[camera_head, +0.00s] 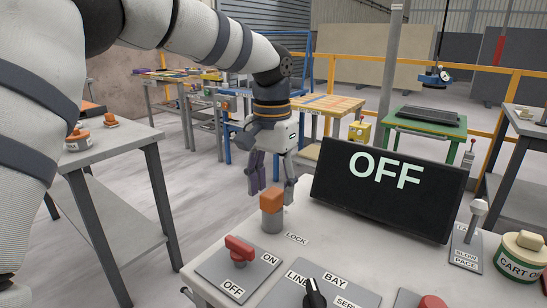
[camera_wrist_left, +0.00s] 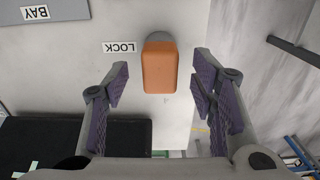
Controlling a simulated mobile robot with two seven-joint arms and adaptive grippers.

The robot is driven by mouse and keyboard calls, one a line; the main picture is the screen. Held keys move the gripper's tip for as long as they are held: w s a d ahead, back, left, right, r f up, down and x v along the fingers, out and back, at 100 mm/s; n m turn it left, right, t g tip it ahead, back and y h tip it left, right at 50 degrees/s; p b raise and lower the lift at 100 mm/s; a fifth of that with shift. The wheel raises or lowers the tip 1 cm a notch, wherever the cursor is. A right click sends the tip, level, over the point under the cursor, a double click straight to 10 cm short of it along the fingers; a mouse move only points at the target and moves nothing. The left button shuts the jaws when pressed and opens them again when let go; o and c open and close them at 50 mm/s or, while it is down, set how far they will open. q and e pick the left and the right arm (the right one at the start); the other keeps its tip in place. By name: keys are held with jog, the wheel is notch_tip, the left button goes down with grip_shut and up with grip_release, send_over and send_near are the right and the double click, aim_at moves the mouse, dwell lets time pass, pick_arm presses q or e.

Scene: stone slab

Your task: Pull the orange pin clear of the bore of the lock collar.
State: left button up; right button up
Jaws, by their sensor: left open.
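The orange pin (camera_head: 271,200) stands upright in the grey lock collar (camera_head: 272,222) at the slab's left edge, beside the LOCK label. In the left wrist view the pin's orange block (camera_wrist_left: 160,68) covers most of the collar (camera_wrist_left: 161,37), so the bore is hidden. My left gripper (camera_head: 270,181) is open and points down just above and behind the pin. In the left wrist view its purple-padded fingers (camera_wrist_left: 161,80) are spread to either side of the pin, with gaps on both sides. My right gripper is not in view.
A red ON/OFF switch (camera_head: 239,252) and a black BAY knob (camera_head: 314,292) stand in front of the collar. A dark OFF screen (camera_head: 387,190) stands close on the right. A pace lever (camera_head: 473,222) and a green-and-cream button (camera_head: 521,255) are farther right.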

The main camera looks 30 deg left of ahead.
pick_arm(q)
jog(key=shift+f, duration=0.95)
jog(key=shift+r, duration=0.1)
grip_shut()
jog(key=shift+r, duration=2.9)
notch_tip(320, 180, up, 6)
